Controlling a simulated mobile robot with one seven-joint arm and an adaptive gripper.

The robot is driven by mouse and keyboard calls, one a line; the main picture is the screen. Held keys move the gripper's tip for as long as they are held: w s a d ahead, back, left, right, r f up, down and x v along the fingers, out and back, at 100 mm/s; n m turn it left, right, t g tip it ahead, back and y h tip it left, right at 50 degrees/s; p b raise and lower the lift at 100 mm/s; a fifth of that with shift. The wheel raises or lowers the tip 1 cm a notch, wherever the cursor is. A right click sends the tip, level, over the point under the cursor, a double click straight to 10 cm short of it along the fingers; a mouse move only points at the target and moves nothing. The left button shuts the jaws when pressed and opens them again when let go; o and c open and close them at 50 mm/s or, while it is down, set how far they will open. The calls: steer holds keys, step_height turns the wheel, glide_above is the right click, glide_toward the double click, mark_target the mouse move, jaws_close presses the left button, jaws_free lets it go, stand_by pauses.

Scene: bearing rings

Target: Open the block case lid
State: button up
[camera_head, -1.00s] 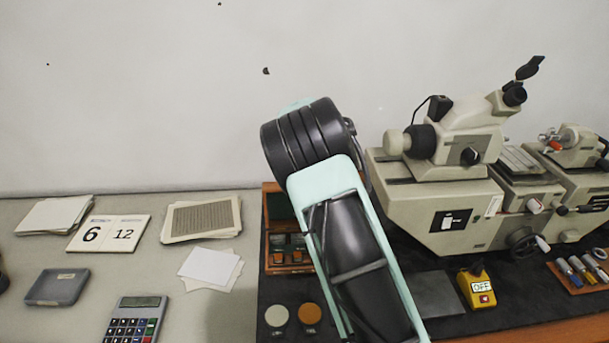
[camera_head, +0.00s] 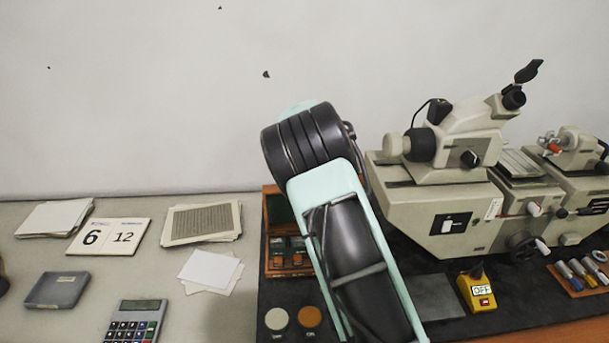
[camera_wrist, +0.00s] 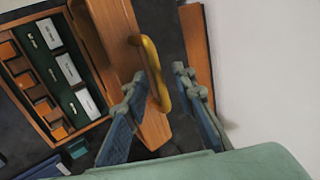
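The block case (camera_head: 290,262) is a wooden box on the dark mat, partly hidden behind my arm in the head view. Its lid (camera_head: 277,208) stands raised at the back of the box. In the wrist view the box (camera_wrist: 45,118) shows its green-lined inside with several orange compartments and pale labels. The lid (camera_wrist: 113,38) is seen beside it, with a curved brass handle (camera_wrist: 152,70) near its edge. My gripper (camera_wrist: 160,82) has its two fingers apart, with the handle between them. I cannot tell whether either finger touches it. The head view hides my gripper.
A large beige measuring machine (camera_head: 435,205) stands to the right on the mat. A yellow OFF switch box (camera_head: 477,290) and two round discs are in front. Papers, a calendar card, a grey case and a calculator (camera_head: 135,320) lie on the left table.

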steer(key=v, duration=1.2)
